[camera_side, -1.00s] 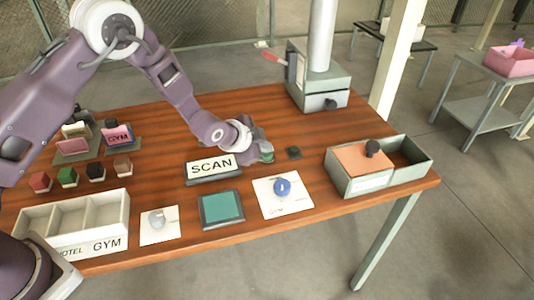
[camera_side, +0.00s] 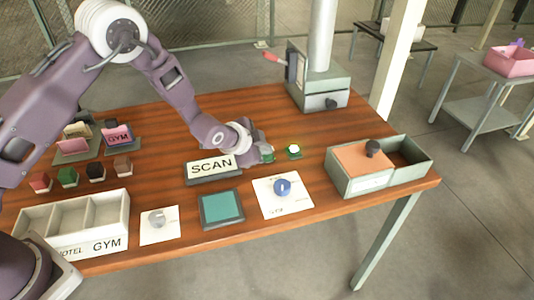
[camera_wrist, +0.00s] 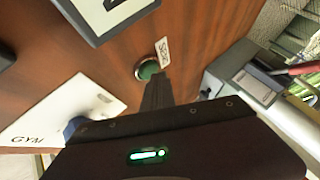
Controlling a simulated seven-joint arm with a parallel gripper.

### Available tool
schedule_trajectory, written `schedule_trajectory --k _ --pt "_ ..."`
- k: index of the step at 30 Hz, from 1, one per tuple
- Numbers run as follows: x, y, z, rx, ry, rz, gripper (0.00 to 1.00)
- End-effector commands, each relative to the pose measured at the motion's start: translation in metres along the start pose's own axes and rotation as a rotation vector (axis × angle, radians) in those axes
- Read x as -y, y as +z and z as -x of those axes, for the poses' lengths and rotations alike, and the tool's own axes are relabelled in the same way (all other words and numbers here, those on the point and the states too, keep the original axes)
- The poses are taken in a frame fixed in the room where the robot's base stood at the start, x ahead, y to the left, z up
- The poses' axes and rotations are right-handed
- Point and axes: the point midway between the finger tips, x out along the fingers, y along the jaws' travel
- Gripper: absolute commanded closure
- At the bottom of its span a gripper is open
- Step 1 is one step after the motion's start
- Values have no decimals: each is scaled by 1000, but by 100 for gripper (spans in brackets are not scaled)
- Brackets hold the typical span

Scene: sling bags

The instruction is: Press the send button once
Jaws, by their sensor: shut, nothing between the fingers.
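The green send button (camera_wrist: 147,69) is a round green cap in a pale ring, with a small white label (camera_wrist: 162,52) beside it in the wrist view; its lettering is hard to read. My gripper (camera_side: 265,149) is shut and empty, low over the table at the button. In the wrist view its fingertips (camera_wrist: 157,82) reach the button's edge; I cannot tell whether they touch it.
A SCAN sign (camera_side: 212,168) stands left of my gripper. A GYM card (camera_side: 282,208) with a blue-topped piece lies in front. An open two-part box (camera_side: 378,183) is at right, and a grey machine with a post (camera_side: 318,92) at the back. The left table holds trays and blocks.

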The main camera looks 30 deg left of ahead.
Motion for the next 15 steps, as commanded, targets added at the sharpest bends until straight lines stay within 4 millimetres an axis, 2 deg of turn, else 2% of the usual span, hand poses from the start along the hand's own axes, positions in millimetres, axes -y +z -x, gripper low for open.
schedule_trajectory --k 15 --pt "9 -8 12 1 0 0 100"
